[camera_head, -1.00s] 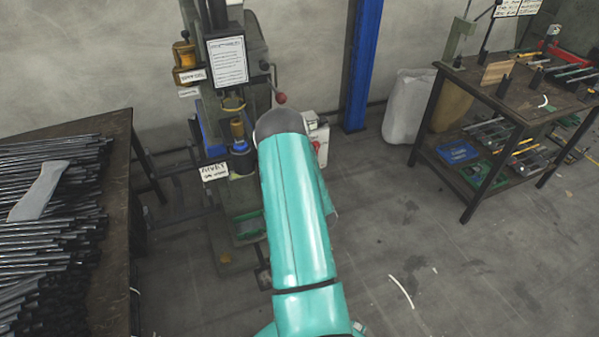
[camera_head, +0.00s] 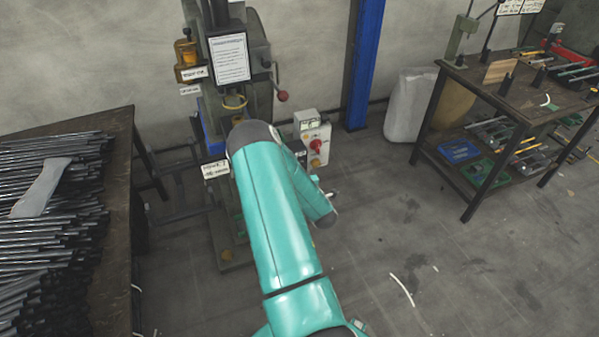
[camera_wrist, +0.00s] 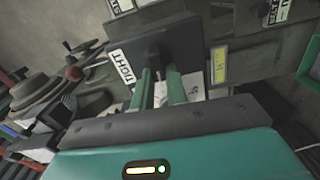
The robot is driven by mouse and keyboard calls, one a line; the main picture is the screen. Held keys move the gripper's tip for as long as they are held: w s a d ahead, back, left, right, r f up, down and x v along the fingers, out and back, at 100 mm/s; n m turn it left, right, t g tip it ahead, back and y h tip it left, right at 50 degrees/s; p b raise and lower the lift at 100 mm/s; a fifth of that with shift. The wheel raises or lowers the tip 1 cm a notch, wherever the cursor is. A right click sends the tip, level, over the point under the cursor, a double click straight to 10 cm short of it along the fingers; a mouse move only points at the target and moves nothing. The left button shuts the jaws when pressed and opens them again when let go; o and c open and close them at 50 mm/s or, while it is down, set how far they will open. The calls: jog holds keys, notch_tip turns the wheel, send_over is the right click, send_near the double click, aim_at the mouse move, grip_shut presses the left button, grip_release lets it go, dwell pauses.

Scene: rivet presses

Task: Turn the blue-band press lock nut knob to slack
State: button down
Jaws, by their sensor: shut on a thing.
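The press (camera_head: 262,75) stands against the wall in the head view, with a blue part (camera_head: 212,140) low on its left side, partly behind my arm. My gripper is hidden behind my teal arm there. In the wrist view, my gripper (camera_wrist: 162,72) has its two green fingers closed around a dark knob (camera_wrist: 155,55) in front of a dark plate (camera_wrist: 185,45). The knob's exact angle is hard to tell.
A white control box (camera_head: 313,135) with a red knob is right of the press. A table of metal rods (camera_head: 50,200) is at left, a tool bench (camera_head: 520,85) at right. A blue post (camera_head: 363,65) stands between. The floor at centre right is mostly clear.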

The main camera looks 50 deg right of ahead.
jog(key=shift+s, duration=0.1)
jog(key=c, duration=1.4)
grip_release()
jog(key=v, duration=1.3)
jog(key=shift+s+a, duration=0.15)
jog(key=shift+s, duration=0.15)
jog(key=shift+w, duration=0.1)
